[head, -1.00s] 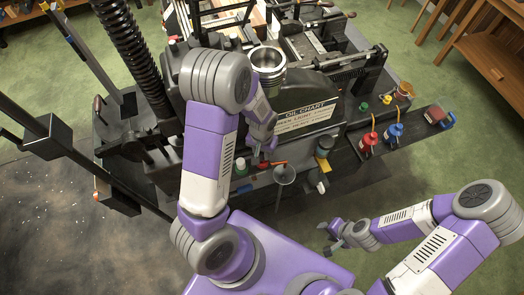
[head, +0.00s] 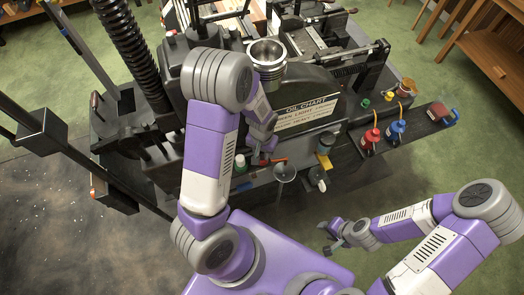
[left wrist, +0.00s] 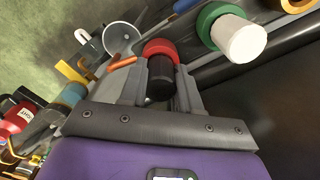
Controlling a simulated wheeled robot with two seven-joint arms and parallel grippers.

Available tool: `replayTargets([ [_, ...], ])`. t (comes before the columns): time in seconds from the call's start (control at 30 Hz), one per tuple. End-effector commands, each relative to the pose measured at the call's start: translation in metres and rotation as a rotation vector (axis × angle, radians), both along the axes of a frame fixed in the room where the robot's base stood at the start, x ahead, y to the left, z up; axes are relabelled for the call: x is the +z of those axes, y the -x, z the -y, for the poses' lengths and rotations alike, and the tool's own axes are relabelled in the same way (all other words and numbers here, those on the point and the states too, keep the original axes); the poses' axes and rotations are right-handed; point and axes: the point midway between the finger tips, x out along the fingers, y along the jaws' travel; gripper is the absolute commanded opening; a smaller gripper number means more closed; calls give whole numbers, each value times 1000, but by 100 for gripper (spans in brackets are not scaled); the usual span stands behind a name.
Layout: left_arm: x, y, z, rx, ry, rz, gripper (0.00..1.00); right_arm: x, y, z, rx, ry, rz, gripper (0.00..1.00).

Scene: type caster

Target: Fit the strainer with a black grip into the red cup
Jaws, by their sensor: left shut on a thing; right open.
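In the left wrist view, my left gripper (left wrist: 160,88) is shut on the strainer's black grip (left wrist: 161,76), a short black cylinder between the fingers. The rim of the red cup (left wrist: 158,47) shows right behind the grip, in line with it. The strainer's lower part is hidden, and I cannot tell how deep it sits in the cup. In the head view, my left gripper (head: 263,157) is at the machine's front ledge, and its arm and fingers largely hide cup and strainer. My right gripper (head: 331,236) is open and empty, low at right, away from the machine.
A green cup with a white grip (left wrist: 238,38) stands close beside the red one. A grey funnel (head: 285,172), an orange handle (left wrist: 122,62), a white mug (head: 318,179) and a yellow-topped container (head: 325,145) are close by. Red and blue oil cans (head: 371,140) stand on the right shelf.

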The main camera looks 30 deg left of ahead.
Motion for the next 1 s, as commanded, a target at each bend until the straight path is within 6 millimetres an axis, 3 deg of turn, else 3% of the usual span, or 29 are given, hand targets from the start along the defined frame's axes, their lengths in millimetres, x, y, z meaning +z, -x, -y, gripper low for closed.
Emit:
replayTargets([
  [0.47,-4,0,0,0,0,-1,0,-4,0,0,0,0,0,43],
  [0.5,-4,0,0,0,0,-1,37,-4,0,0,0,0,0,43],
  [0.67,-4,0,0,0,0,-1,61,-4,0,0,0,0,0,43],
  [1.0,0,0,0,0,0,2,62,-3,0,0,0,0,0,43],
])
